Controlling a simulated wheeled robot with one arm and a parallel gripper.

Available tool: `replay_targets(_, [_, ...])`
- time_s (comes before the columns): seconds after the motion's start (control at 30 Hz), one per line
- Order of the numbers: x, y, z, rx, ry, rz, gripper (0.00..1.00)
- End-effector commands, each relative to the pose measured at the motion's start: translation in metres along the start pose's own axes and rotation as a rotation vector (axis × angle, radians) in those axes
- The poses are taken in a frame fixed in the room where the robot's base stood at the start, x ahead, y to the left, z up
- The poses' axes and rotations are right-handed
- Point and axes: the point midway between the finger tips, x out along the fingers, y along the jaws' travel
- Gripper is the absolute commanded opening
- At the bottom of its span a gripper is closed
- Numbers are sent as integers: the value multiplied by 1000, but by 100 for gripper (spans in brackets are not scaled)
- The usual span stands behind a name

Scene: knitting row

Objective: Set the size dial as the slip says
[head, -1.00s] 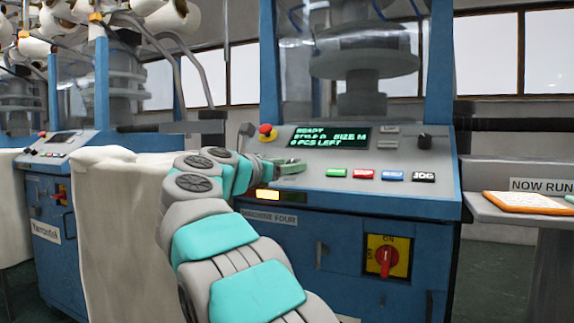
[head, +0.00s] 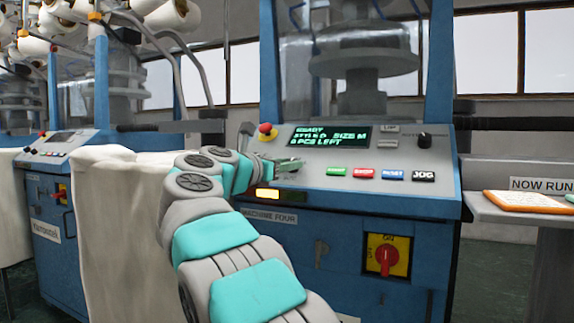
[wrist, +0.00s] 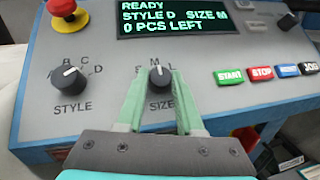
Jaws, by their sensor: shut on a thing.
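The size dial (wrist: 160,76) is a dark knob with a pale pointer line, above the label SIZE, with S, M and L around it. Its pointer stands at about M. My gripper (wrist: 160,84) has its two green fingers shut on the dial, one on each side. In the head view my gripper (head: 287,165) is at the panel's left part and hides the dial. The display (wrist: 178,17) reads READY, STYLE D, SIZE M, 0 PCS LEFT. An orange-edged board with white paper (head: 528,201) lies on the right-hand shelf; its writing is unreadable from here.
The style dial (wrist: 70,76) is left of the size dial. A red mushroom button (wrist: 61,8) is above it. START (wrist: 229,76), STOP, a blue button and JOG line the right. A red-yellow switch (head: 387,256) is below the panel. A pale sack-like shape (head: 120,220) stands left.

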Motion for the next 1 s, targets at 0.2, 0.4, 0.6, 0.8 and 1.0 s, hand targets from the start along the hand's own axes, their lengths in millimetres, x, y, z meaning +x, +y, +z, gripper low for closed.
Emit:
replay_targets(0.2, [0, -1, -1, -9, 0, 11, 0])
replay_targets(0.4, [0, -3, -4, -52, 1, 66, 0])
replay_targets(0.6, [-1, -5, -3, -137, -4, 182, 0])
replay_targets(0.8, [0, -8, 2, -242, -9, 319, 0])
replay_targets(1.0, [1, -9, 6, -339, -17, 448, 0])
